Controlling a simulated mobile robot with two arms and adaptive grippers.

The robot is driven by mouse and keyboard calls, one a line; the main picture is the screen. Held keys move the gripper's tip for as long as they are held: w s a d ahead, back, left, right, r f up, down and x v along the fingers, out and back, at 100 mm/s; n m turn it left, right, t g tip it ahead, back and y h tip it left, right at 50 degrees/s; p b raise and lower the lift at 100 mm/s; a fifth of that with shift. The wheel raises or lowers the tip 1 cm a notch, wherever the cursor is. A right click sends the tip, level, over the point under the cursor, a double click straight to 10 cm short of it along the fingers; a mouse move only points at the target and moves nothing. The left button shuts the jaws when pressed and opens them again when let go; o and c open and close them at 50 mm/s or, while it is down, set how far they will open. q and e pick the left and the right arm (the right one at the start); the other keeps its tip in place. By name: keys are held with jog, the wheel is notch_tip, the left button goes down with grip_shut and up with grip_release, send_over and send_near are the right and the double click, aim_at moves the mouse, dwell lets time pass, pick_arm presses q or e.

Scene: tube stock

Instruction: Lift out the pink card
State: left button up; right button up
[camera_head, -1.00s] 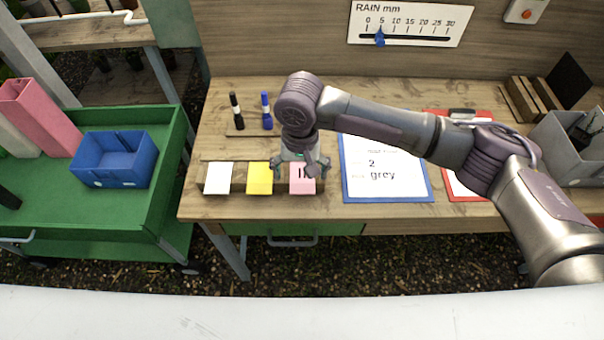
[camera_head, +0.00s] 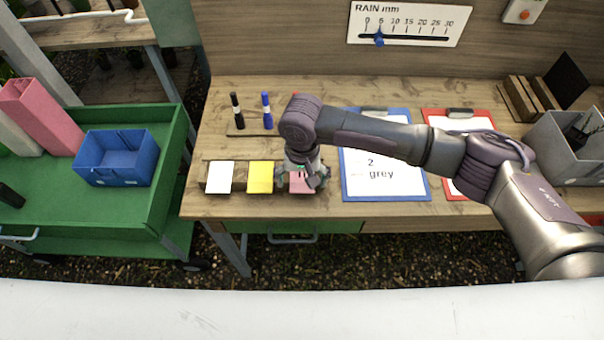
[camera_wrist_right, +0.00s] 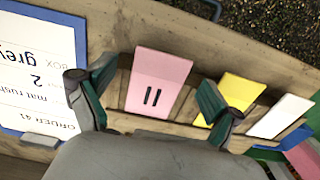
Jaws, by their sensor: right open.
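The pink card (camera_head: 302,184) stands in a wooden holder on the bench, right of the yellow card (camera_head: 260,177) and the white card (camera_head: 219,177). In the right wrist view the pink card (camera_wrist_right: 158,82) carries two dark marks and lies between the spread fingers of my right gripper (camera_wrist_right: 160,100), with a gap on both sides. In the head view my right gripper (camera_head: 304,180) is directly over the pink card and hides part of it. It is open and holds nothing. My left gripper is not in view.
A blue clipboard (camera_head: 345,195) with an order sheet lies right of the cards, and a red clipboard (camera_head: 452,194) beyond it. A green cart (camera_head: 100,215) with a blue bin (camera_head: 113,170) is at the left.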

jog(key=shift+f, duration=0.15)
jog(key=c, duration=0.8)
jog(key=shift+c, duration=0.2)
